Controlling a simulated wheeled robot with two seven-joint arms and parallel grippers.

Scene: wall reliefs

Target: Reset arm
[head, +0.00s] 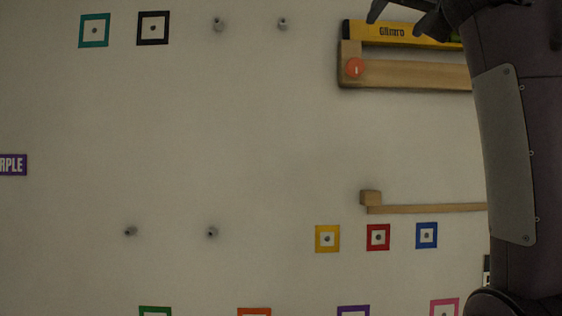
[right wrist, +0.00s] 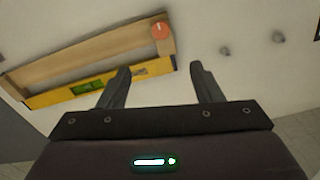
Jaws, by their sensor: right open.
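My right arm (head: 515,150) comes down the right side of the head view. My right gripper (head: 408,12) is at the top right of that view, in front of a yellow spirit level (head: 385,32). In the right wrist view the right gripper (right wrist: 162,82) is open, with its two fingers wide apart and nothing between them. One finger overlaps the edge of the yellow level (right wrist: 60,97) in that view. I cannot tell whether it touches. My left gripper is not in view.
A wooden ledge (head: 420,75) with a red disc (head: 354,68) adjoins the level. A thin wooden strip (head: 425,209) sits lower. Coloured square frames, such as teal (head: 94,30) and yellow (head: 327,239), and grey pegs (head: 218,24) dot the wall. The wall's middle is clear.

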